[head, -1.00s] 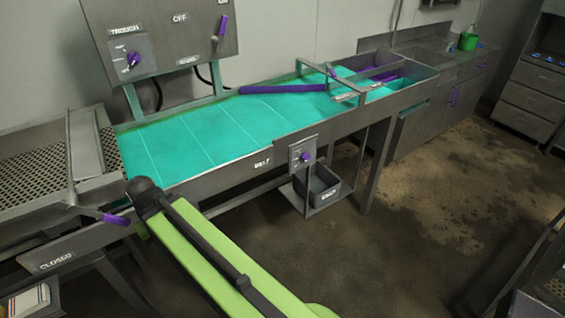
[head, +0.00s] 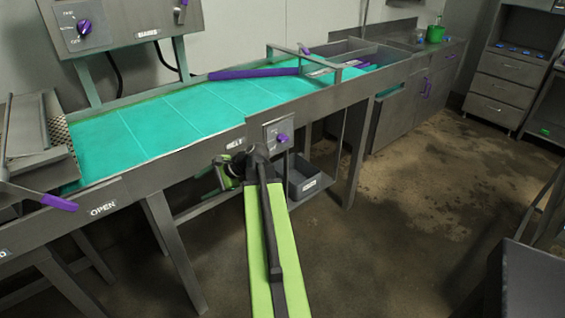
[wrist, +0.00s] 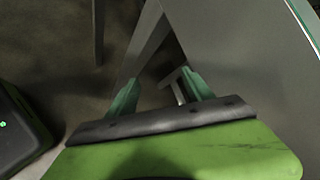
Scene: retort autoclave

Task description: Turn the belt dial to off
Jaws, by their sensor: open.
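The belt dial (head: 283,138) is a purple knob on a small grey plate at the front of the teal conveyor, right of a label reading BELT. Its setting is too small to read. My gripper (head: 224,176) is in the head view below and left of the dial, apart from it and partly hidden by my arm. In the wrist view my gripper (wrist: 160,92) has two teal fingers spread apart with nothing held between them. The dial does not show clearly in the wrist view.
A grey bin (head: 305,180) sits on a low shelf below the dial, right of my arm. The conveyor's legs and frame (head: 170,250) stand to the left. A purple-handled lever (head: 60,203) is at the left near an OPEN label. Floor to the right is largely clear.

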